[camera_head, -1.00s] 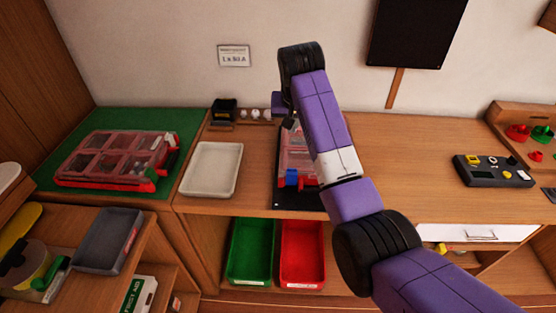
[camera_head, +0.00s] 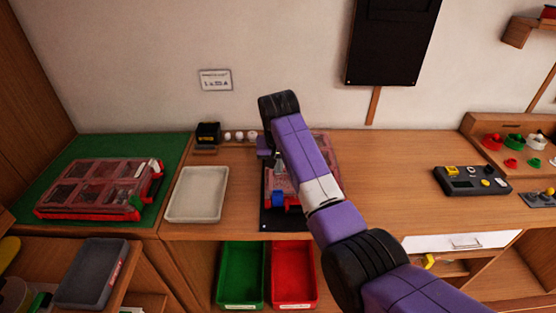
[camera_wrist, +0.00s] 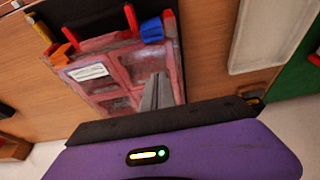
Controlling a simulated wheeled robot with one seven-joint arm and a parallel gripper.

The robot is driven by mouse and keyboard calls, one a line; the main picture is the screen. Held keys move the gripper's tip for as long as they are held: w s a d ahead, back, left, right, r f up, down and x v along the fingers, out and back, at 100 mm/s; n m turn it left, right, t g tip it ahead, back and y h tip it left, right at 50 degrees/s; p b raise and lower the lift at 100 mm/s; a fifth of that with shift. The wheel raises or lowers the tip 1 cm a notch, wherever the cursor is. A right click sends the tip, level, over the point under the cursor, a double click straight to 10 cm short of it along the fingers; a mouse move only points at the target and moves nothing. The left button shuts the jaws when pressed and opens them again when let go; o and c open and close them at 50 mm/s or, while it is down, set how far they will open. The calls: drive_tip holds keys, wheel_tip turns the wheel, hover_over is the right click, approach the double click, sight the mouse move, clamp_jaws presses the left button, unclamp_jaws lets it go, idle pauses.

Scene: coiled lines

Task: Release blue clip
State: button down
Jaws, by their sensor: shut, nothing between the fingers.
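The blue clip (camera_head: 278,199) is on the near edge of a clear-lidded red case (camera_head: 272,183), between short red parts. In the wrist view the blue clip (camera_wrist: 152,30) is at the case's upper right edge, and an orange clip (camera_wrist: 60,53) is at its upper left. Whether the blue clip is fastened I cannot tell. My gripper (camera_wrist: 155,92) is shut and empty over the lid (camera_wrist: 113,68), apart from the blue clip. In the head view my arm hides much of the case and the fingertips.
The case lies on a black mat (camera_head: 284,222). A white tray (camera_head: 197,194) is left of it. Another red case (camera_head: 98,188) lies on a green mat (camera_head: 168,180). Green (camera_head: 241,272) and red (camera_head: 293,272) bins stand below. The worktop right of my arm is clear up to a dark control box (camera_head: 470,181).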

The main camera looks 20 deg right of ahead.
sight(278, 188)
drive_tip(key=x, duration=0.4)
drive_tip(key=shift+w+f, duration=0.15)
drive_tip(key=shift+f, duration=0.2)
drive_tip(key=shift+s+a+r+p, duration=0.15)
drive_tip(key=shift+s+a+p, duration=0.05)
drive_tip(key=shift+s+p, duration=0.6)
drive_tip(key=shift+s+a+p, duration=0.2)
drive_tip(key=shift+s+p, duration=0.2)
drive_tip(key=shift+s, duration=0.15)
drive_tip(key=shift+s+a+p, duration=0.2)
drive_tip(key=shift+s+p, duration=0.2)
drive_tip(key=shift+s, duration=0.15)
drive_tip(key=shift+f+b, duration=0.25)
drive_tip(key=shift+b, duration=0.3)
